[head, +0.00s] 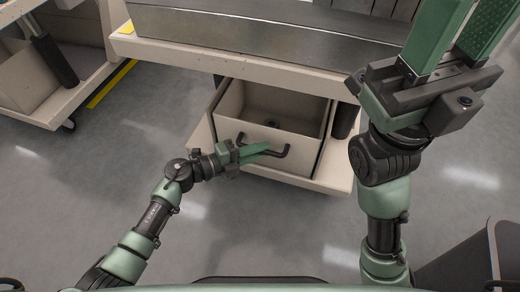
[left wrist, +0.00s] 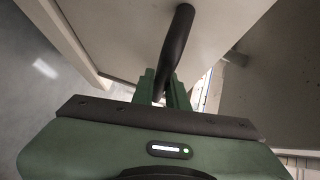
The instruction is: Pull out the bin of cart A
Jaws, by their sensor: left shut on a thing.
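The cream bin (head: 303,162) sits low in the middle cart (head: 225,62) in the head view, on its lower shelf. Its open top and part of its inside show below the cart's upper deck; its back is hidden under the deck. A dark bar handle (head: 283,153) is on the bin's front. My left gripper (head: 258,149) is shut on this handle. In the left wrist view the dark handle (left wrist: 178,38) runs between the green fingers (left wrist: 166,88). My right gripper (head: 468,38) is raised at the upper right, fingers apart and empty. No cart letter is readable.
Another cart (head: 70,98) stands at the left, with a yellow floor strip (head: 110,85) beside it. A dark grey container (head: 465,258) is at the lower right. The grey floor in front of the bin is clear apart from my arms.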

